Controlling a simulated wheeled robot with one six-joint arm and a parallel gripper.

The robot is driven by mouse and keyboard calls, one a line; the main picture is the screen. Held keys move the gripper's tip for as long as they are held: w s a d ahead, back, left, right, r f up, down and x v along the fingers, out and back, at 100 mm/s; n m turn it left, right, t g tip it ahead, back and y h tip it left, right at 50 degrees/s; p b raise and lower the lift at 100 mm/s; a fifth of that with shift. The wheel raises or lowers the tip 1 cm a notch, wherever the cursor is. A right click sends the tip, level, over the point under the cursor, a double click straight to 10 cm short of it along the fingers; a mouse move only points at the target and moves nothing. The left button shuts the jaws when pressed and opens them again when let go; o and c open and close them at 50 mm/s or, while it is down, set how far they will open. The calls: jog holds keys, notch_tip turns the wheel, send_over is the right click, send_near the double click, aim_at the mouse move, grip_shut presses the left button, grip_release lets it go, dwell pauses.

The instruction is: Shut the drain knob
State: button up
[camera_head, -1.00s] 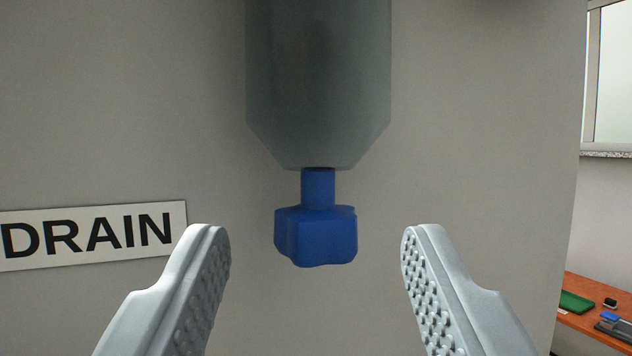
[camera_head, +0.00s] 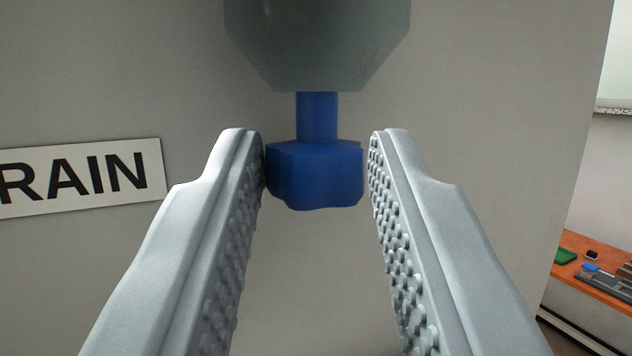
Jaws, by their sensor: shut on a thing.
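The blue drain knob (camera_head: 315,175) hangs on a short blue stem (camera_head: 317,117) below a grey-green cylinder with a tapered lower end (camera_head: 317,45). My gripper (camera_head: 317,160) has one silver, studded finger on each side of the knob. The fingers are shut on the knob, with the left fingertip against its left side and the right fingertip close along its right side. The DRAIN label (camera_head: 80,177) is on the grey panel to the left, its first letter cut off by the picture edge.
The grey panel (camera_head: 470,80) stands behind the knob. At the far right, an orange-brown table (camera_head: 590,285) holds a green item and several small things. The space below the knob is clear.

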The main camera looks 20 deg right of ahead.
jog(key=shift+h, duration=0.4)
jog(key=m+g+h, duration=0.2)
jog(key=h, duration=0.1)
jog(key=m+g+h, duration=0.1)
jog(key=g+h, duration=0.1)
jog(key=shift+w+a+m, duration=0.3)
jog(key=shift+a+m, duration=0.1)
jog(key=shift+w+a+m+g+h, duration=0.1)
jog(key=shift+m+g+h, duration=0.8)
jog(key=shift+g, duration=0.45)
jog(key=shift+w+m+g+h, duration=0.1)
jog(key=shift+m+g+h, duration=0.6)
jog(key=shift+g+h, duration=0.5)
jog(key=shift+w+a+m+g+h, duration=0.1)
jog(key=shift+m+g+h, duration=0.7)
jog(key=shift+g, duration=0.95)
jog(key=o, duration=1)
jog(key=shift+c, duration=0.2)
jog(key=shift+d+t, duration=0.1)
jog(key=shift+t, duration=0.4)
